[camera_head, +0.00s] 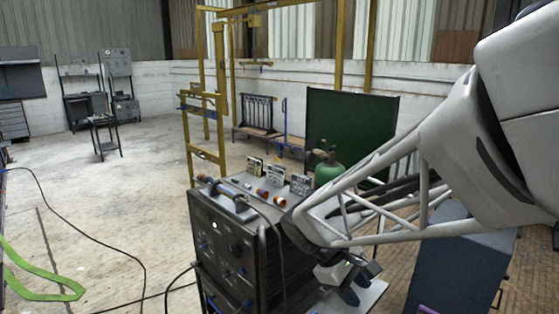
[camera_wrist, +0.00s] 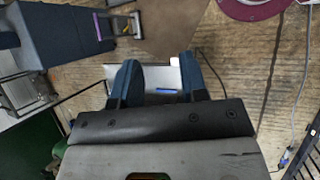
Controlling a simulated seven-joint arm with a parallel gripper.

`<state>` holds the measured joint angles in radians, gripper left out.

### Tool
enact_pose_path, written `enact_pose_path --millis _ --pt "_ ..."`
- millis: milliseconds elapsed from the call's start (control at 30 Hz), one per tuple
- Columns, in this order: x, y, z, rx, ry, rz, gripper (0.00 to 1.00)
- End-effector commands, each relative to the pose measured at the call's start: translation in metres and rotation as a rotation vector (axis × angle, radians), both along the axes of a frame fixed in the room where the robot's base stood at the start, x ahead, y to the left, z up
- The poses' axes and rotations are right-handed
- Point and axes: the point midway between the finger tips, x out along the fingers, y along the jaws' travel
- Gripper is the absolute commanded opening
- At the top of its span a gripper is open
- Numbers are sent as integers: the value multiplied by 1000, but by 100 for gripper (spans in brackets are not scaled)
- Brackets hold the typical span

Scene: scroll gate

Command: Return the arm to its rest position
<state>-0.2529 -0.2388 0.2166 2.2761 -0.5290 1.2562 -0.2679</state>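My arm (camera_head: 370,200) reaches in from the right in the head view, a white upper part leading to a lattice forearm. My gripper (camera_head: 360,284) hangs at its lower end, just right of a dark machine cabinet (camera_head: 225,245). In the wrist view my gripper (camera_wrist: 159,64) shows two blue fingers spread apart with nothing held between them. A pale tray or shelf (camera_wrist: 150,75) shows below and between the fingers, with a small blue item (camera_wrist: 166,91) on it. I cannot tell how far the fingers are above it.
Small orange and pale parts (camera_head: 270,198) lie on the cabinet top. A green gas cylinder (camera_head: 328,168) and a green screen (camera_head: 345,125) stand behind. A blue-grey cabinet (camera_head: 450,265) is at the right. Black cables (camera_head: 100,235) cross the floor at the left, which is otherwise mostly open.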

Motion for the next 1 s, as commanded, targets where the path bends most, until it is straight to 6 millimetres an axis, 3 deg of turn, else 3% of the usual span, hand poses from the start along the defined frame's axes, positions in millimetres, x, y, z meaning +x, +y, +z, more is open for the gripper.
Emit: enact_pose_path --millis 600,1000 --pt "-92 -26 36 346 -365 -444 40" --pt "-134 -29 50 526 -565 -686 40"
